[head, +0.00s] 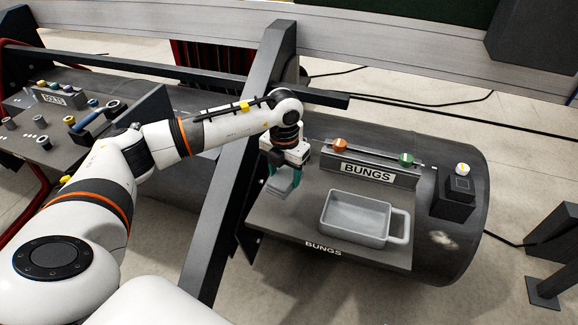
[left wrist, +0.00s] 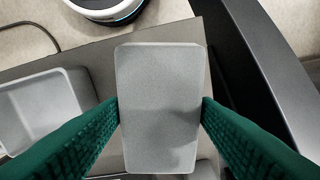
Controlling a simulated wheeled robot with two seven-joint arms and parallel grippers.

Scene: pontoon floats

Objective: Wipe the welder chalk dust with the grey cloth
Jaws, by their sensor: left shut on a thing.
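My left gripper (head: 283,176) is shut on a pale grey, rounded block-like pad (head: 286,187), which I take to be the grey cloth. In the left wrist view the pad (left wrist: 159,108) sits between the two green fingers. It is over the left part of the BUNGS board; I cannot tell whether it touches the board. A whitish smudge, the chalk dust (head: 443,240), lies on the dark pontoon float (head: 462,255), right of the board and apart from the pad. My right gripper is not in view.
A grey handled tray (head: 357,220) stands on the BUNGS board (head: 290,228), between pad and dust. Behind it is a BUNGS rack (head: 367,174) with an orange bung (head: 339,145) and a green bung (head: 406,159). A black box (head: 454,197) stands behind the dust. A dark beam (head: 225,205) runs left of the board.

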